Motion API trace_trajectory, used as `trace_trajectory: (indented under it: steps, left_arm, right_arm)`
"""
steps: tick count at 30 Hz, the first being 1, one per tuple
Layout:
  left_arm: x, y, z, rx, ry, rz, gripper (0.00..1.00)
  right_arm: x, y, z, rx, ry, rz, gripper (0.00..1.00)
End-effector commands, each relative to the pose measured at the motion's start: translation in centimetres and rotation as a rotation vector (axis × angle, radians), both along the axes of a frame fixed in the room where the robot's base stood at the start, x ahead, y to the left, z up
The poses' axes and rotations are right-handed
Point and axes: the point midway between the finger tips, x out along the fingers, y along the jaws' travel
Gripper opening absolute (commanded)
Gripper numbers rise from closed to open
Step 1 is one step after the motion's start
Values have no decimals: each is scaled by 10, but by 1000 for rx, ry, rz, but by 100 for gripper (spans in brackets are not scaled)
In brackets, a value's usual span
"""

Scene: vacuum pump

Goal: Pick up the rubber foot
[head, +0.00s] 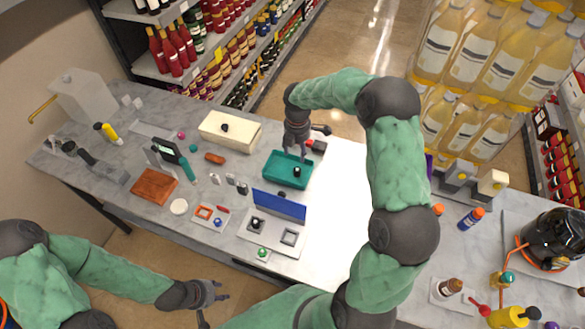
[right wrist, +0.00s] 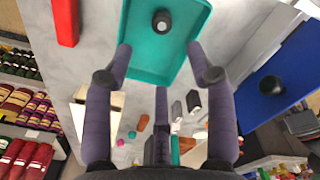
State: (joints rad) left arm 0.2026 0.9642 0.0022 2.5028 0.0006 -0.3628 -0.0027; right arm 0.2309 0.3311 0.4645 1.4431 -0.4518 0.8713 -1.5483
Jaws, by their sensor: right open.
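A small dark round piece with a paler centre, which looks like the rubber foot (head: 297,172), sits in the teal tray (head: 276,180). The right wrist view shows the rubber foot (right wrist: 162,21) inside the teal tray (right wrist: 150,75), ahead of my fingertips. My right gripper (head: 299,153) is over the tray, pointing down. Its purple-grey fingers are spread and empty in the right wrist view (right wrist: 160,50), apart from the foot. My left gripper (head: 220,291) is at the lower left, off the table's front edge, with its fingers apart and empty.
A blue panel (head: 279,205) stands just in front of the tray. A cream box (head: 229,130) stands behind left. A red block (head: 319,146) lies behind the tray. A brown block (head: 154,186) and several small parts lie left.

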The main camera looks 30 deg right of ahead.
Motion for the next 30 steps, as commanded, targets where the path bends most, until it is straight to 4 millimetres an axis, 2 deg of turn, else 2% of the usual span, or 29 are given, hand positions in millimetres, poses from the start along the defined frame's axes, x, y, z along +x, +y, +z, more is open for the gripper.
trace_trajectory:
  steps: [9,17,25,30]
  left_arm:
    - [0,0,-4,0,1,0,40]
    - [0,0,-5,0,1,0,40]
    - [0,0,-9,0,1,0,40]
    - [0,0,-10,0,1,0,40]
  right_arm:
    - [-1,0,-44,1,4,-1,56]
    - [0,-1,-60,1,1,-1,56]
    - [-1,-2,-97,1,3,-2,56]
    - [0,-2,-103,0,-1,-2,56]
